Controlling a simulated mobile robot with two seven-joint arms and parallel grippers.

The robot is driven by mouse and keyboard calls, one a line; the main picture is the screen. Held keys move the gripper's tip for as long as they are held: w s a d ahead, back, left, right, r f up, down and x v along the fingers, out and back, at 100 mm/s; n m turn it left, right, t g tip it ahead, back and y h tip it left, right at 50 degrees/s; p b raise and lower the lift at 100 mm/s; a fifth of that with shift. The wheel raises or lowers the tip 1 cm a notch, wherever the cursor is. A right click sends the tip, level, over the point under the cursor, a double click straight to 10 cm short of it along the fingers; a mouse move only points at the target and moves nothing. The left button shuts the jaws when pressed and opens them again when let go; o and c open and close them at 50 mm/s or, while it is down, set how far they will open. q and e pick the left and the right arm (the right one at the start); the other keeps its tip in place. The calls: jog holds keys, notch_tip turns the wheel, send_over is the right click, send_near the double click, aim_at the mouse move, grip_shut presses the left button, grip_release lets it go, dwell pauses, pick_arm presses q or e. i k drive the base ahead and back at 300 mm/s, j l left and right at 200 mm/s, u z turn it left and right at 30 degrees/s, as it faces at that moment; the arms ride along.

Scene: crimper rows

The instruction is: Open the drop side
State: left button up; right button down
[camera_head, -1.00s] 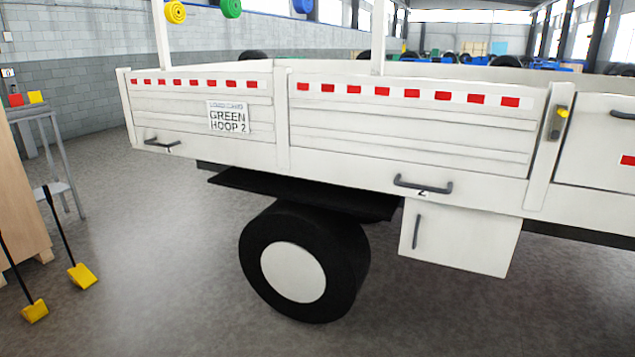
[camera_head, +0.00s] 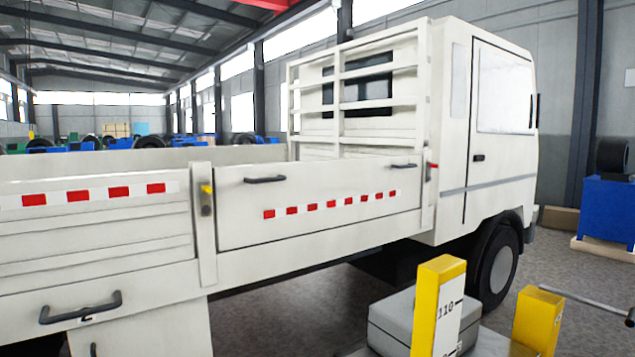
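The white truck's front side panel (camera_head: 330,219) is upright and closed between two posts. It has a red-and-white strip and two dark handles, a left handle (camera_head: 265,180) and a right handle (camera_head: 404,166). A yellow latch (camera_head: 207,189) sits on the left post (camera_head: 203,225). A red latch (camera_head: 431,165) sits on the right post near the cab. The rear side panel (camera_head: 95,225) is also upright, with a dark handle (camera_head: 82,308) below it marked 2. Neither of my grippers shows in the head view.
A yellow post marked 110 (camera_head: 436,300) stands in the foreground beside a grey box (camera_head: 390,322). A shorter yellow block (camera_head: 538,320) stands to its right. The cab (camera_head: 490,130) closes off the right. Grey floor shows below the front panel.

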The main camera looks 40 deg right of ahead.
aim_at(253, 204)
jog(key=i+z, duration=0.15)
jog(key=z, duration=0.25)
jog(key=i+j+z, duration=0.15)
jog(key=z, duration=0.25)
jog(key=i+j+z, duration=0.1)
jog(key=z, duration=0.3)
jog(key=i+j+z, duration=0.1)
jog(key=j+z, duration=0.4)
jog(key=z, duration=0.3)
jog(key=i+j+z, duration=0.15)
jog(key=j+z, duration=0.5)
jog(key=i+j, duration=0.05)
jog(key=j, duration=0.05)
